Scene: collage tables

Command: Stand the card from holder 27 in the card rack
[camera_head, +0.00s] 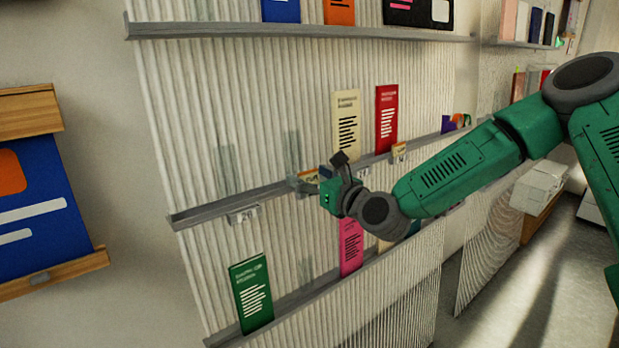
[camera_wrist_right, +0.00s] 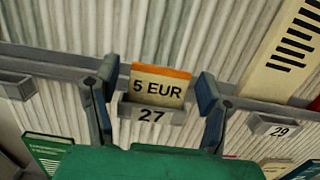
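The card (camera_wrist_right: 160,87), cream with an orange top edge and "5 EUR" on it, stands upright in holder 27 (camera_wrist_right: 150,114), a small grey pocket on the middle ledge. In the head view the card (camera_head: 309,176) shows just left of my right gripper (camera_head: 330,172), its lower part hidden in the holder. In the wrist view my right gripper (camera_wrist_right: 156,98) is open, one finger on each side of the card and holder; contact cannot be told. A group of small coloured cards (camera_head: 457,122) stands farther right on the ledge; whether this is the card rack is unclear. My left gripper is out of view.
A cream leaflet (camera_head: 346,122) and a red leaflet (camera_head: 386,118) stand to the right on the same ledge. Holder 29 (camera_wrist_right: 275,128) is right of holder 27. A green leaflet (camera_head: 252,293) and a pink one (camera_head: 350,246) stand below. The ribbed panel (camera_head: 245,120) is close behind.

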